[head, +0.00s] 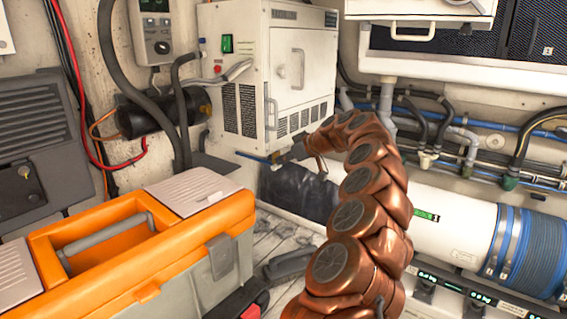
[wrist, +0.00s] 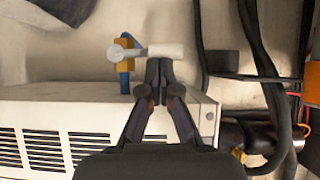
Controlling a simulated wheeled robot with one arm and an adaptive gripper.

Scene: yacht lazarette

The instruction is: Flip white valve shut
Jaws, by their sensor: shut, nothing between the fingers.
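In the wrist view the white valve has a lever with a round pale hub (wrist: 122,49) on the left and a thick white grip (wrist: 166,50) pointing right. The hub sits over an orange-yellow valve body (wrist: 124,42) on a blue pipe (wrist: 125,80). My gripper (wrist: 158,64) is shut and empty. Its fingertips are together right at the grip's edge; I cannot tell if they touch it. In the head view my gripper (head: 277,160) is small and dark beside the white unit's lower edge, and the valve cannot be made out there.
A white louvred unit (head: 280,75) stands close to my gripper. A black cylinder (head: 150,115) and dark hoses (wrist: 262,60) are nearby. An orange toolbox (head: 165,245) is at the lower left. A white duct (head: 450,215) with blue hose runs at the right.

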